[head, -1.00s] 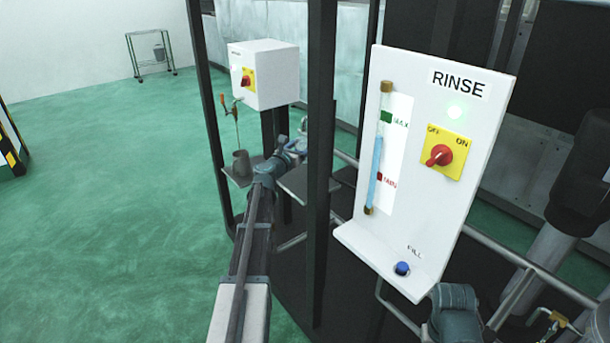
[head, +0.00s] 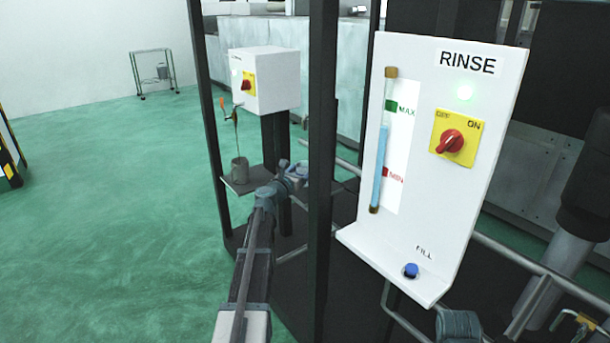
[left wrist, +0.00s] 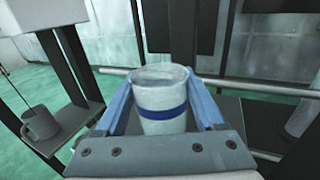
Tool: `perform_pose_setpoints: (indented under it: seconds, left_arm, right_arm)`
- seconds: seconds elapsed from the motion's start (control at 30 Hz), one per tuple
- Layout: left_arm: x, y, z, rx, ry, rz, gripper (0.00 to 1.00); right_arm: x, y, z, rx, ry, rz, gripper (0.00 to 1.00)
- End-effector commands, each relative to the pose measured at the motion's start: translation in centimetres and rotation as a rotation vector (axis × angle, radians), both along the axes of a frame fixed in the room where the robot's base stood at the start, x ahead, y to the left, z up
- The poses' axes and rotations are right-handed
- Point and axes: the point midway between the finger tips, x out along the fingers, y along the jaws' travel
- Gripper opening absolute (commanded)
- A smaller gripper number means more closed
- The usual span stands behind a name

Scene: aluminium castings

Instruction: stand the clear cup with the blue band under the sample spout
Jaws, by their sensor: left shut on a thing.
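My left gripper (left wrist: 163,115) is shut on the clear cup with the blue band (left wrist: 160,98), seen upright between the blue fingers in the left wrist view. In the head view the left gripper (head: 291,172) is right of the sample spout (head: 233,116), apart from it; the cup is hard to make out there. The spout has an orange lever and sticks out below a white box (head: 270,82). A grey mug (head: 239,171) stands on the small shelf (head: 241,187) under the spout; it also shows in the left wrist view (left wrist: 40,124).
A dark post (head: 321,120) rises just right of my left gripper. The white RINSE panel (head: 425,215) stands at the right, with a red switch (head: 451,142) and a blue FILL button (head: 411,270). Another shelf (left wrist: 262,122) is at right in the left wrist view. Open green floor lies left.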

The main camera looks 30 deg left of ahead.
Motion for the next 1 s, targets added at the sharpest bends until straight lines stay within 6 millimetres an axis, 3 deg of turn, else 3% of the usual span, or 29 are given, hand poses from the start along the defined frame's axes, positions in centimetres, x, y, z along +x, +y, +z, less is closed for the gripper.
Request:
perform_pose_setpoints:
  seconds: [0.3, 0.33, 0.5, 0.8, 1.0]
  left_arm:
    - [0.0, 0.0, -0.3, 0.000, 0.000, 0.000, 0.18]
    - [0.0, 0.0, -0.2, 0.000, 0.000, 0.000, 0.72]
    - [0.0, 0.0, -0.1, 0.000, 0.000, 0.000, 1.00]
    - [0.0, 0.0, 0.4, 0.000, 0.000, 0.000, 1.00]
    - [-3.6, -0.2, 0.2, 0.000, 0.000, 0.001, 1.00]
  right_arm:
    - [0.0, 0.0, -0.3, 0.000, 0.000, 0.000, 0.00]
    - [0.0, 0.0, -0.3, 0.000, 0.000, 0.000, 0.00]
    - [0.0, 0.0, -0.1, 0.000, 0.000, 0.000, 0.00]
    - [0.0, 0.0, 0.4, 0.000, 0.000, 0.000, 0.00]
    - [0.0, 0.0, 0.2, 0.000, 0.000, 0.000, 0.00]
